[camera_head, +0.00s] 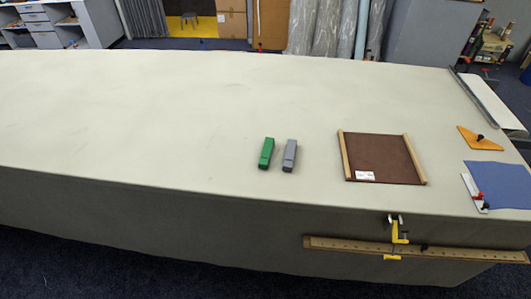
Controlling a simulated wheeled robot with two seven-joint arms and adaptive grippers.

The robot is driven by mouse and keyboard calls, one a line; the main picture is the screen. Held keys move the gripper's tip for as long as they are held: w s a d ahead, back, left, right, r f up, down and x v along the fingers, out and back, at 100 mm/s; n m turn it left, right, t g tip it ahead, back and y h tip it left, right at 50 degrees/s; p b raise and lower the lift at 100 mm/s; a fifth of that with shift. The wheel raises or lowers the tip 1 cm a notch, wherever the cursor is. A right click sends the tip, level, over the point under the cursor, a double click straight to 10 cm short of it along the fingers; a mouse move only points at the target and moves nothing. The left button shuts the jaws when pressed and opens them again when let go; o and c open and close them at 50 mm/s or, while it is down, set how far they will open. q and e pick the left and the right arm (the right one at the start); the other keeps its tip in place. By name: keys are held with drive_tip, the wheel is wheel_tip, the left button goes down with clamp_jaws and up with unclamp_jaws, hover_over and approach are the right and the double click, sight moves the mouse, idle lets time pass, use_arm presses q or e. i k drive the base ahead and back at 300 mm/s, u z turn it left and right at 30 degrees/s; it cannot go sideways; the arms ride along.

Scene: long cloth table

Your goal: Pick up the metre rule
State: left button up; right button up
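The long brown wooden strip, which looks like the metre rule (465,253), lies roughly level in front of the table's near side at the lower right, below the tabletop edge. Small dark marks run along it. A yellow clamp (400,236) sits at the table's front edge and crosses in front of the strip. I cannot tell whether the clamp grips it. Neither of my grippers shows in the head view.
On the cloth table (150,110) lie a green block-like object (266,153), a grey one (289,155), a brown board with wooden rails (385,158), an orange triangular piece (480,139) and a blue sheet (502,184). The table's left and middle are clear.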

sight(423, 249)
drive_tip(key=z, duration=1.65)
